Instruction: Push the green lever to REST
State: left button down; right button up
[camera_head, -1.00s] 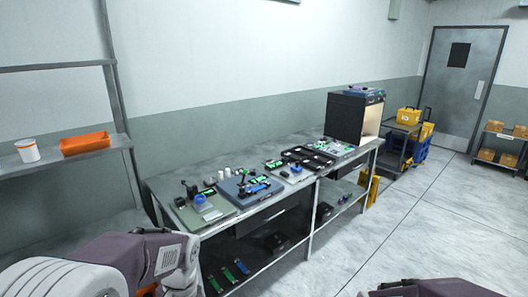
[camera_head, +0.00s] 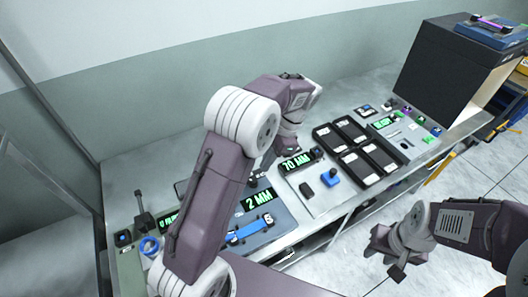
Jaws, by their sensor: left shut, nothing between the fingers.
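A small green piece (camera_head: 428,139), which looks like the green lever, stands near the front right of the table, among other small coloured knobs. It is too small for me to read its position or any REST label. My left arm reaches over the table, and its gripper (camera_head: 270,164) points down near the 70 MM display, well to the left of the green piece. The left gripper is shut and empty, partly hidden by its own arm. My right gripper (camera_head: 396,268) hangs in front of the table, over the floor; its finger gap is unclear.
Black trays (camera_head: 358,158) lie between my left gripper and the green piece. A large black box (camera_head: 440,75) stands at the back right. A 70 MM display (camera_head: 296,162) and a blue device (camera_head: 250,229) are on the left half.

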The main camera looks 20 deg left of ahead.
pick_arm(q)
jog(key=x, duration=0.3)
jog(key=s+p+x, duration=0.1)
jog(key=x, duration=0.2)
jog(key=d+x, duration=0.1)
jog(key=x, duration=0.2)
jog(key=shift+s+a+f+p, duration=0.1)
jog(key=shift+s+f+p, duration=0.2)
jog(key=s+a, duration=0.1)
jog(key=a+p, duration=0.1)
jog(key=shift+s+a+r, duration=0.2)
jog(key=shift+s+a, duration=0.1)
jog(key=shift+s, duration=0.1)
jog(key=shift+s+a, duration=0.3)
jog(key=shift+w, duration=0.15)
